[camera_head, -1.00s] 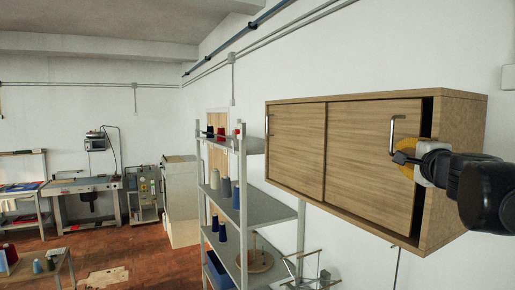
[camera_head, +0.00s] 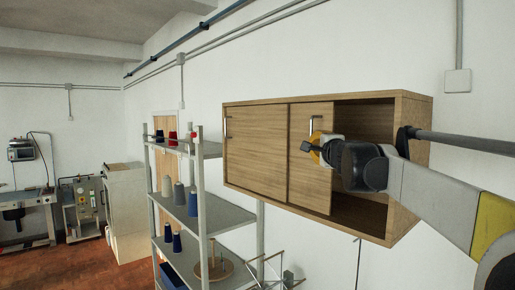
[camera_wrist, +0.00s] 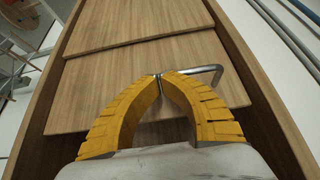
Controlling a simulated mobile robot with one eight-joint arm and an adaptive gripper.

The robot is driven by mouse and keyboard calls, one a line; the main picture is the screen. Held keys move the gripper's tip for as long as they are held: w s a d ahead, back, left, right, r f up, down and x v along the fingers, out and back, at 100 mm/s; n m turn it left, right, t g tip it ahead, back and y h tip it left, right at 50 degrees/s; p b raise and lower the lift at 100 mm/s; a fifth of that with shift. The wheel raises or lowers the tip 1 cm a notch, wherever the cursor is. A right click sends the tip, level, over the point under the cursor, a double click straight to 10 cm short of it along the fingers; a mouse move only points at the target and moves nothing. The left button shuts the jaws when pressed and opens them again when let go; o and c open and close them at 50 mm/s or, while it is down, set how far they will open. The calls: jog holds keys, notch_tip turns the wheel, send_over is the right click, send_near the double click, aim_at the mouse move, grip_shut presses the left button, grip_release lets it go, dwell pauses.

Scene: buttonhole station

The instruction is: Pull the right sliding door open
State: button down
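The wooden wall cabinet (camera_head: 411,150) has two sliding doors. The right sliding door (camera_head: 309,180) stands partly open, shifted left and overlapping the left door (camera_head: 254,155). The cabinet's interior shows on the right. The right door's metal bar handle (camera_head: 312,121) is on its upper part; it also shows in the wrist view (camera_wrist: 208,70). My gripper (camera_head: 312,142) is at this handle. In the wrist view its yellow fingers (camera_wrist: 161,77) are closed together around the bar. The fingertips partly hide the bar.
A metal shelf (camera_head: 225,218) with thread cones stands left of and below the cabinet. A conduit box (camera_head: 457,83) is on the wall to the right. The exposed cabinet opening (camera_head: 362,117) looks empty, though my arm covers part of it.

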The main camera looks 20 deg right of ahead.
send_near(295, 143)
jog(key=w, duration=0.3)
jog(key=shift+w+a+r, duration=0.25)
jog(key=shift+w+a, duration=0.2)
jog(key=shift+w, duration=0.25)
jog(key=shift+s+d, duration=0.15)
jog(key=shift+s, duration=0.05)
